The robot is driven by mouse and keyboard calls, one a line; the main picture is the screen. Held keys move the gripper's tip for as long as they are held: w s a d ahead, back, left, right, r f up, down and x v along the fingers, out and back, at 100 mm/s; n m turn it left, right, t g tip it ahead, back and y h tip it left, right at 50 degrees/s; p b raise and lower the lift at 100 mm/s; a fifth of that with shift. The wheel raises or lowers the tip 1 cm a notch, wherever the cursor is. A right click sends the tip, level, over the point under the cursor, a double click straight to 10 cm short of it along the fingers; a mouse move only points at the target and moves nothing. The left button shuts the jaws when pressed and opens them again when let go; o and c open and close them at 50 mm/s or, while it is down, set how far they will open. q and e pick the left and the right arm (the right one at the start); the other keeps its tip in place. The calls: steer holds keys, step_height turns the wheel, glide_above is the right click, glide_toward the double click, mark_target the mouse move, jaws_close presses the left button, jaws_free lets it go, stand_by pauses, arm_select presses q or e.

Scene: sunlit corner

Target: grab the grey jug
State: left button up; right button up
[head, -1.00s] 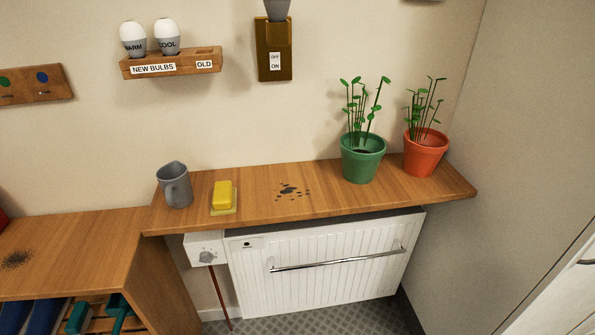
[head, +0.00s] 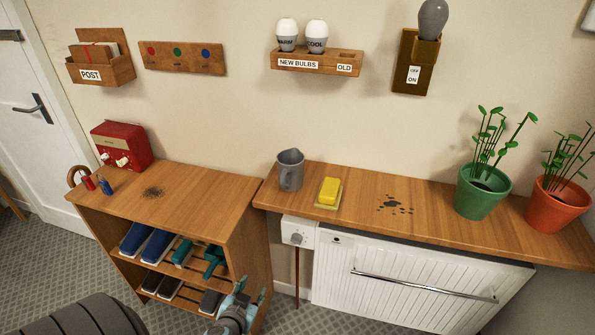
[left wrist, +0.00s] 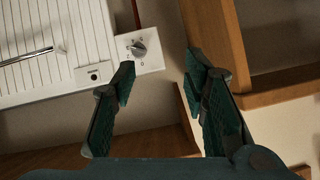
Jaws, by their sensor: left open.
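The jug is not in the left wrist view. My right gripper is in neither view.
A yellow sponge-like block on a dish (head: 329,192) sits just right of the jug. Pots with plants, green (head: 483,190) and orange (head: 558,204), stand further right. The shoe rack (head: 212,205) is to the left, and the white radiator (head: 420,280) hangs below the shelf (head: 430,216).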

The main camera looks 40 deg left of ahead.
arm_select(q)
steer(key=w+r+t, duration=0.3)
steer(key=w+r, duration=0.1)
steer(key=r, duration=0.8)
steer(key=n+t+y+p, duration=0.1)
steer(key=n+t+p, duration=0.1)
steer(key=t, duration=0.1)
glide_toward(282, 186)
steer(key=s+f, duration=0.1)
steer(key=s, duration=0.2)
steer(key=x, duration=0.4)
steer(key=p+x, duration=0.1)
steer(key=x, duration=0.4)
steer(key=d+r+x, duration=0.1)
steer(key=x, duration=0.3)
steer(key=shift+w+a+p, duration=0.1)
steer(key=shift+w+p, duration=0.25)
steer(key=shift+w, duration=0.25)
jaws_close()
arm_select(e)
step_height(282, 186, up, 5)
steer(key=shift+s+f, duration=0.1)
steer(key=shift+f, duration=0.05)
